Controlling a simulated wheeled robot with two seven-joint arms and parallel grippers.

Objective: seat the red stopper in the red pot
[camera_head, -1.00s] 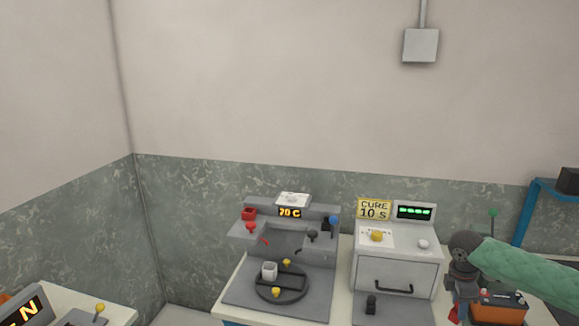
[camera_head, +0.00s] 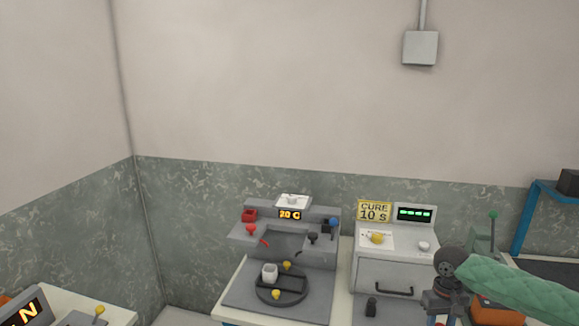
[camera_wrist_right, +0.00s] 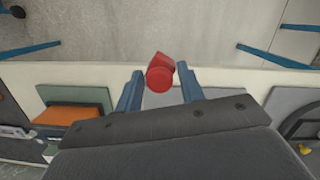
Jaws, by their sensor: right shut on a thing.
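In the right wrist view a red piece with a round end (camera_wrist_right: 160,81), which looks like the red stopper, sits between the blue fingers of my right gripper (camera_wrist_right: 160,71). The gripper is shut on it. In the head view my right gripper (camera_head: 440,308) is low at the right, in front of the grey oven, with a bit of red at the bottom edge. My left gripper is out of view.
The grey station (camera_head: 305,262) has a dark turntable (camera_head: 282,290) with a pale cup (camera_head: 269,274). The grey oven (camera_head: 395,272) stands to its right. An orange battery (camera_wrist_right: 65,116) is near my right arm. A second machine (camera_head: 28,312) is at the lower left.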

